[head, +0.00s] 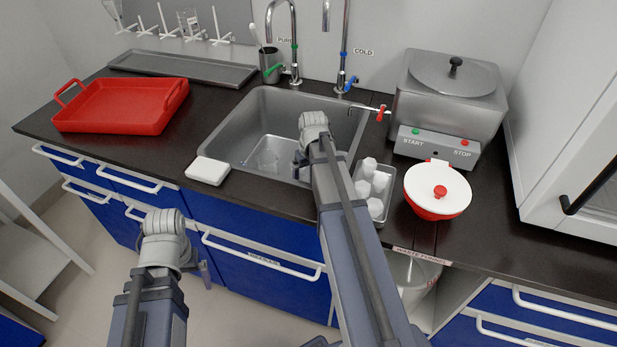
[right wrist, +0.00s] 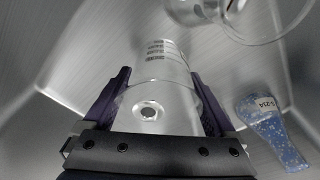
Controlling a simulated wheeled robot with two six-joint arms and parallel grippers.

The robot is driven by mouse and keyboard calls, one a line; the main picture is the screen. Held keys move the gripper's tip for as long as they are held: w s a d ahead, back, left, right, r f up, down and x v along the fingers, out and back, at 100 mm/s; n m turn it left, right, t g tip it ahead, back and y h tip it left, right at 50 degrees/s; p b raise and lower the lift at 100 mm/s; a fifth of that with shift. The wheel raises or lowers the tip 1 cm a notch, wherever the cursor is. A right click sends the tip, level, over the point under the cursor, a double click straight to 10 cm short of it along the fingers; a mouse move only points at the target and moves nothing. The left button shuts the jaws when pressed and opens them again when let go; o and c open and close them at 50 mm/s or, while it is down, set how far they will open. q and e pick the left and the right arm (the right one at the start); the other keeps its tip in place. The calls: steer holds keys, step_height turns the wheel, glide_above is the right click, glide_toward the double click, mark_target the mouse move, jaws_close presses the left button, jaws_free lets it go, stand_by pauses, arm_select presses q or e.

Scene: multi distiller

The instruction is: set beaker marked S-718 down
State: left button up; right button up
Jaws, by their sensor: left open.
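A clear glass beaker (right wrist: 160,70) with printed lines on its side lies between the two dark fingers of my right gripper (right wrist: 160,85) in the right wrist view. The fingers press against both its sides. Its marking is too blurred to read. In the head view my right gripper (head: 301,160) is down in the steel sink (head: 228,140), and my arm hides most of it. I cannot tell whether the beaker touches the sink floor. My left gripper (head: 203,272) is open and empty in front of the blue drawers.
Clear glassware (head: 268,160) stands in the sink. A blue speckled piece (right wrist: 270,130) labelled S-214 lies right of the beaker. A white block (head: 208,171) sits at the front rim. A tray of white pieces (head: 377,210) and a red-white bowl (head: 437,190) stand right. A red tray (head: 120,105) is left.

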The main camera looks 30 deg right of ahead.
steer(key=shift+o, duration=0.5)
steer(key=shift+r, duration=0.15)
step_height(320, 180, up, 12)
steer(key=s+p, duration=0.1)
steer(key=p, duration=1.1)
steer(key=shift+s, duration=0.25)
steer(key=f+b, duration=0.4)
steer(key=w+f+b, duration=0.1)
steer(key=f+b, duration=0.7)
steer(key=shift+w+f, duration=0.15)
steer(key=shift+w, duration=0.1)
